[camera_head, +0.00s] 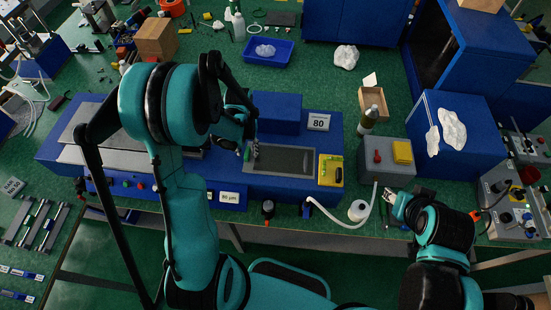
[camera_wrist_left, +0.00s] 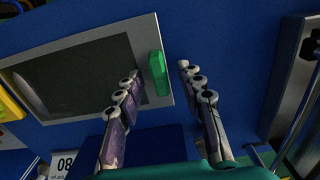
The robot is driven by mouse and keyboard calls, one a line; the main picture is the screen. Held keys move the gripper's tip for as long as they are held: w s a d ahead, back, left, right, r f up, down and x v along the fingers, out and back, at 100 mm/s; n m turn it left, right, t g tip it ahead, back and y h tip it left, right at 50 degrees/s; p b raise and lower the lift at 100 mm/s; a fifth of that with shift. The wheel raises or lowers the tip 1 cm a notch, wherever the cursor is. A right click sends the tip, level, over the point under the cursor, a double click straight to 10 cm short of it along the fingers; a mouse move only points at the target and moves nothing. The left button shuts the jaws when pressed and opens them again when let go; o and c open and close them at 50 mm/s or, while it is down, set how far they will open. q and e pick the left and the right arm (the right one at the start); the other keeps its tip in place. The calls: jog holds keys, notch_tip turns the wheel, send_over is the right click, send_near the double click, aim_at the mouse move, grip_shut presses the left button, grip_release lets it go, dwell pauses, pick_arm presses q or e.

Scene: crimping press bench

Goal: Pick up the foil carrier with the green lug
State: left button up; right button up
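The foil carrier (camera_wrist_left: 85,75) is a dark plate in a light grey frame, lying flat in the blue press bed. It also shows in the head view (camera_head: 285,160). Its green lug (camera_wrist_left: 158,74) stands at the end nearest my left gripper. My left gripper (camera_wrist_left: 160,72) is open, with one finger on each side of the lug in the left wrist view. I see gaps on both sides of the lug; whether the fingertips are down at its height I cannot tell. My right gripper (camera_head: 396,200) is at the bench's front edge, right of centre, its fingers too small to judge.
A yellow block (camera_head: 330,170) with a green part sits at the carrier's right end. The "80" sign (camera_head: 318,122) stands behind it. A grey box with a yellow top (camera_head: 388,158), a bottle (camera_head: 368,119) and a white roll (camera_head: 358,210) are to the right.

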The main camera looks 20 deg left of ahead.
pick_arm(q)
jog(key=shift+s+f, duration=0.1)
grip_shut()
